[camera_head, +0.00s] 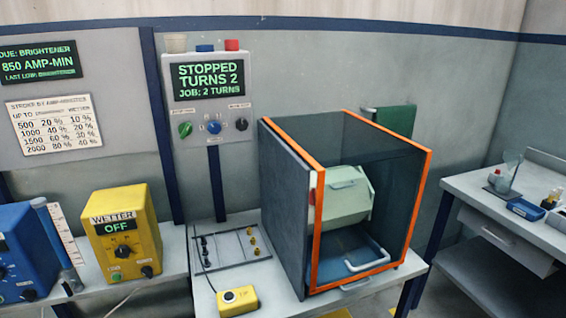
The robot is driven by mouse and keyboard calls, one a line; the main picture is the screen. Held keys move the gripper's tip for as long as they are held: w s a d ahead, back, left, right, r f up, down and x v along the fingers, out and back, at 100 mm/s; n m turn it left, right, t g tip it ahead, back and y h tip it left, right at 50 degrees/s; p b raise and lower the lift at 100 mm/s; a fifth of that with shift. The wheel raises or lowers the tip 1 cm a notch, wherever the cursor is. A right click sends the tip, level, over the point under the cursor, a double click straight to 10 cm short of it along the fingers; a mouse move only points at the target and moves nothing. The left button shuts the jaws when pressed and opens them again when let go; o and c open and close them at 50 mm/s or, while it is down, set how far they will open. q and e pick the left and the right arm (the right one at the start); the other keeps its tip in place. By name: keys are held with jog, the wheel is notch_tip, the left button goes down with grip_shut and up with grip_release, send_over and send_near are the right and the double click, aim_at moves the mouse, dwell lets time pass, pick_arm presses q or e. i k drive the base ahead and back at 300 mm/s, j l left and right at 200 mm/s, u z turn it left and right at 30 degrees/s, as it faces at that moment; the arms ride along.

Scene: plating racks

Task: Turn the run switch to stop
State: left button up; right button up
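A grey control box (210,104) stands on a dark blue post at the back. Its display (208,79) reads "STOPPED", "TURNS 2", "JOB: 2 TURNS". Below the display are a green knob (185,129) at left, a blue knob (214,127) in the middle and a black knob (241,124) at right. The small labels above the knobs are too blurred to read, so I cannot tell which one is the run switch or exactly where each points. Neither of my grippers is in view.
An orange-framed enclosure (318,232) with a pale green drum (343,197) stands right of the post. A yellow box (124,232) reads "WETTER OFF". A rack (230,248) and a small yellow device (237,300) lie on the bench. A side table (500,225) is at right.

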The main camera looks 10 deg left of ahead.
aim_at(185, 129)
jog(key=u, duration=0.75)
